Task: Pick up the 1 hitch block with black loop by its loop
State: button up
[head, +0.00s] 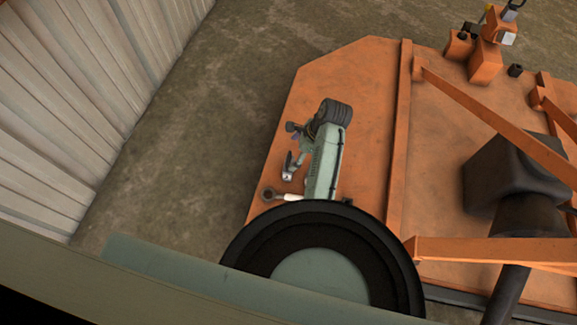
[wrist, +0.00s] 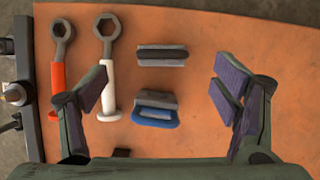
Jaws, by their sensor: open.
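The hitch block with the black loop (wrist: 162,55) is a small grey block with a dark band across it, lying on the orange deck in the wrist view. It sits above centre in that view, beyond my fingertips. My gripper (wrist: 160,90) is open and empty, its two fingers spread to the left and right of a nearer grey block with a blue loop (wrist: 156,110). In the head view, my gripper (head: 291,151) is over the left part of the deck. I cannot make out either block there.
A wrench with an orange handle (wrist: 58,75) and one with a white handle (wrist: 108,75) lie left of the blocks. The orange deck (head: 350,75) has a raised rail and braces at right. A corrugated wall (head: 70,90) stands at left. Deck right of the blocks is clear.

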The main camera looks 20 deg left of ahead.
aim_at(292, 157)
jog(key=x, duration=0.4)
jog(key=shift+s+f, duration=0.1)
jog(key=shift+f, duration=0.05)
jog(key=shift+x, duration=3.05)
jog(key=shift+w, duration=0.25)
jog(key=c, duration=1.6)
